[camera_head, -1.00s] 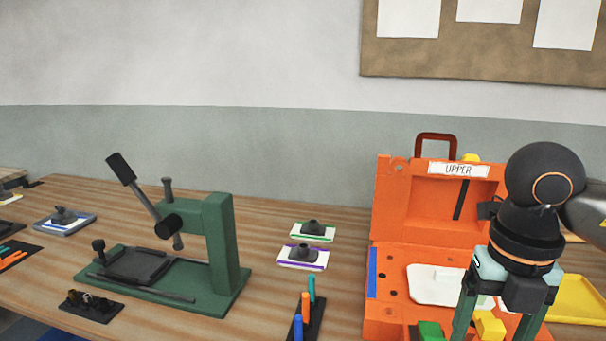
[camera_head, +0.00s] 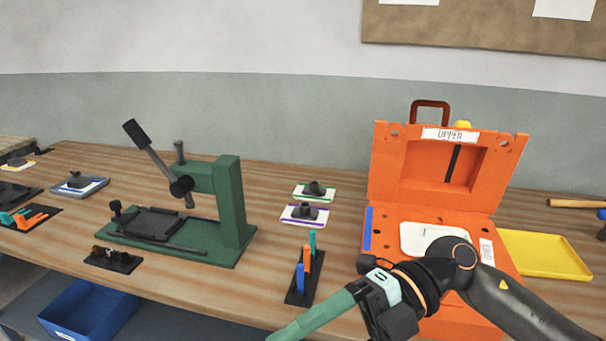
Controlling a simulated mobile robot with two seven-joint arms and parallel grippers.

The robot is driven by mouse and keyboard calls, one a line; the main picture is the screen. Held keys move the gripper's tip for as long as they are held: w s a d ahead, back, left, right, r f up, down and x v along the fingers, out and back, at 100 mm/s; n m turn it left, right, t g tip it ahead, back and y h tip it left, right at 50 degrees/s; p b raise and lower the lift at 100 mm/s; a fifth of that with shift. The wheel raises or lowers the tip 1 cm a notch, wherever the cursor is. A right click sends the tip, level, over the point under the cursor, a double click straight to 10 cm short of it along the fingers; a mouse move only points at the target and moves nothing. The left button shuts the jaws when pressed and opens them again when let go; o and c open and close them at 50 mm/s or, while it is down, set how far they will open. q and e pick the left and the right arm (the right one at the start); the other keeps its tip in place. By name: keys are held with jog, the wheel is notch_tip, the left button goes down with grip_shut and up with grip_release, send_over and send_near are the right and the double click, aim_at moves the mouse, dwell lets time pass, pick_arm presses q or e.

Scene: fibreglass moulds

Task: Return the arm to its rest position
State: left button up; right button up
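My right arm comes in from the right edge across the front of the open orange mould case. My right gripper (camera_head: 290,334) points left and down toward the bottom edge. One green finger shows; the other is hidden or out of frame, so I cannot tell how far apart they are. I see nothing held, but the fingertips are cut off or close to the frame edge. My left gripper is not in view. The orange case (camera_head: 387,186) stands open with its lid upright, labelled UPPER; my arm hides much of its lower half.
A black rack (camera_head: 303,287) with coloured pegs stands close to my gripper. A green lever press (camera_head: 231,206) is on the left. Two small plates (camera_head: 293,214) lie mid-table. A yellow tray (camera_head: 541,254) is on the right. A blue bin (camera_head: 90,311) sits below the table.

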jog(key=w+a+r+m+t+y+p, duration=0.15)
jog(key=w+r+m+t+y, duration=0.25)
jog(key=w+m+t+y, duration=0.45)
jog(key=w+d+f+m+t+h+p, duration=0.1)
jog(key=w+d+f+m+t+h, duration=0.3)
jog(key=f+m+t, duration=0.5)
jog(key=w+d+f+m+t+h+p, duration=0.1)
jog(key=w+d+f+m+t+h, duration=0.1)
jog(key=d+f+m+t+h, duration=0.65)
pick_arm(q)
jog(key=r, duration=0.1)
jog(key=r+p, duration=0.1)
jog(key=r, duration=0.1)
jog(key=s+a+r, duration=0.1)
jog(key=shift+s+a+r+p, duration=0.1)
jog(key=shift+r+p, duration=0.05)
jog(key=shift+p, duration=0.15)
pick_arm(e)
jog(key=s+d+f+m+g+h, duration=0.2)
jog(key=s+f+m+g+h, duration=0.1)
jog(key=s+f, duration=0.5)
jog(key=s+d+f+m+g+h, duration=0.3)
jog(key=s+f+m+g, duration=0.3)
jog(key=f, duration=0.8)
jog(key=s+h, duration=0.1)
jog(key=s, duration=0.2)
jog(key=shift+d+g+h, duration=0.2)
jog(key=shift+g+h, duration=0.1)
jog(key=shift+g, duration=0.1)
